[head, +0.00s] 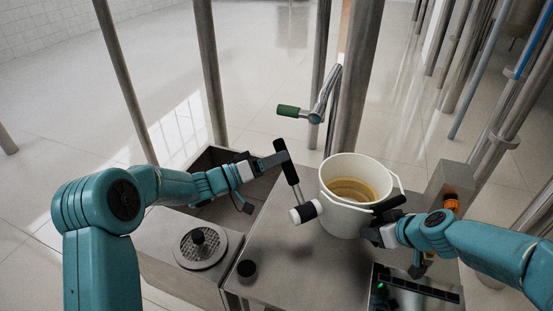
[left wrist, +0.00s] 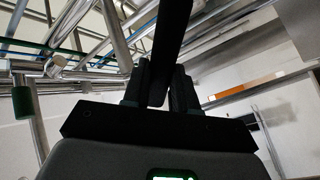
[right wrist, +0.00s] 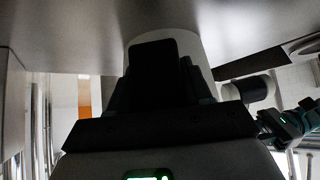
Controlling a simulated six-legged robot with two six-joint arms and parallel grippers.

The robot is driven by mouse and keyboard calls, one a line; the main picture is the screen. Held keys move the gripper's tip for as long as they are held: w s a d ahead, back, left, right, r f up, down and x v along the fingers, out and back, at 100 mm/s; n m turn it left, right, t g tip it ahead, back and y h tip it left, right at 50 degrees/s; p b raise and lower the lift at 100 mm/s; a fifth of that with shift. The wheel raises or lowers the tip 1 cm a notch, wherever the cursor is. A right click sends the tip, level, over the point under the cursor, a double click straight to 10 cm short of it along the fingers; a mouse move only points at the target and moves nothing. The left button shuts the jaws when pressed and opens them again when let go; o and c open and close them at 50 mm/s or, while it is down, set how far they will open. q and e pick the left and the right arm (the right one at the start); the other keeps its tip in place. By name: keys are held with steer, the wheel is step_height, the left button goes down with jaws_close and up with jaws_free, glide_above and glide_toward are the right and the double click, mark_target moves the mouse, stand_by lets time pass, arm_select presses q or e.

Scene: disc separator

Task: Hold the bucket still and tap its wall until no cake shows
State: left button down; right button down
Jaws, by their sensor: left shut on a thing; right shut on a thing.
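The white bucket (head: 341,216) stands upright on the steel bench, and tan cake (head: 350,189) shows inside it. My right gripper (head: 384,216) is shut on the bucket's black grip (head: 389,203) at its near right side. The right wrist view shows the grip (right wrist: 155,65) between the fingers, with the white wall behind. My left gripper (head: 270,161) is shut on the black handle of a mallet (head: 284,162). The mallet's white and black head (head: 305,211) is beside the bucket's left wall; I cannot tell whether they touch. In the left wrist view the dark handle (left wrist: 172,35) rises between the fingers.
The steel bench (head: 275,265) has free room left of the bucket. A round perforated drain (head: 201,247) and a black knob (head: 246,269) are at its left. A green-handled pipe lever (head: 290,110) and steel posts (head: 357,80) stand behind. An orange part (head: 451,202) is at right.

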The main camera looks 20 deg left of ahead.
arm_select(q)
steer(key=v, duration=0.3)
steer(key=shift+s+a, duration=0.1)
stand_by(0.3)
stand_by(1.3)
